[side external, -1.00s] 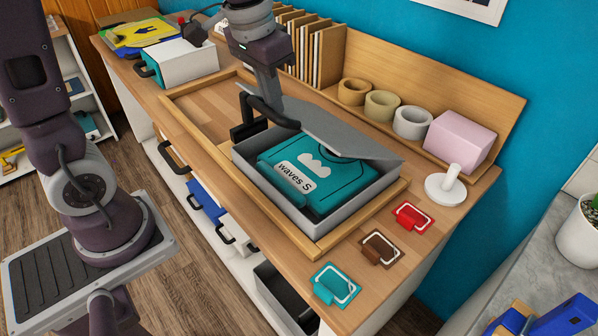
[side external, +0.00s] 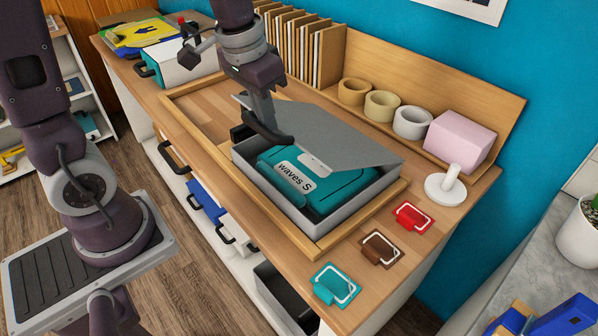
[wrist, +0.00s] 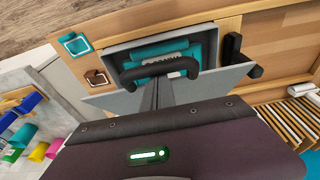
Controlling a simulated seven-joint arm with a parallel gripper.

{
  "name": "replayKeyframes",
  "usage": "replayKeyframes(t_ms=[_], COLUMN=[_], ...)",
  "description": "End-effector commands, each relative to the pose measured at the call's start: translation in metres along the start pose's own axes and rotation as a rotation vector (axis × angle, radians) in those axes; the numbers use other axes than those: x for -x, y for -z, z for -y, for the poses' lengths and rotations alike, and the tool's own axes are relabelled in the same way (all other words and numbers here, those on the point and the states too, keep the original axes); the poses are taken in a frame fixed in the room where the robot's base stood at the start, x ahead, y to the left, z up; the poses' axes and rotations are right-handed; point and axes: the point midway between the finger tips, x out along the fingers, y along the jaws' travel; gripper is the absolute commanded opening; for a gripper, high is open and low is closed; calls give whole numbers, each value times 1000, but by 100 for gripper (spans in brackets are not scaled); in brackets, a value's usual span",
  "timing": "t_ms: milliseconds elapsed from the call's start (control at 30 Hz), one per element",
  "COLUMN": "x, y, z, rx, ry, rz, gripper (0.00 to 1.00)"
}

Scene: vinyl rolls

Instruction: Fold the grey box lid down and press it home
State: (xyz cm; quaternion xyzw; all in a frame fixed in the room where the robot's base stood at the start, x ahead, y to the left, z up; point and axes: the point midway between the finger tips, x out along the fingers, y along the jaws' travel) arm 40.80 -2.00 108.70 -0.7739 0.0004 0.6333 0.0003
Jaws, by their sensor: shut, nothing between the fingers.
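The grey box (side external: 330,222) sits inside the wooden frame on the bench, holding a teal "waves S" package (side external: 296,186). Its grey lid (side external: 325,138) is hinged at the back and slopes over the box, partly folded down, with the front still above the package. Exact contact is hard to tell.
Several tape rolls (side external: 383,106), a pink block (side external: 459,139) and a white spindle (side external: 447,184) stand along the back right. Teal (side external: 335,285), brown (side external: 381,249) and red (side external: 413,217) tags lie at the front right. A dark block (wrist: 231,48) stands beside the box.

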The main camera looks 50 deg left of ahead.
Motion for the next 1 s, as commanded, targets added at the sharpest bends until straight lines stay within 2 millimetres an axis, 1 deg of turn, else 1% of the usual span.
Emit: replayKeyframes(t_ms=[1000], x=[-49], y=[-36], z=[0], rx=[1], ry=[0], rz=[1], gripper=[0])
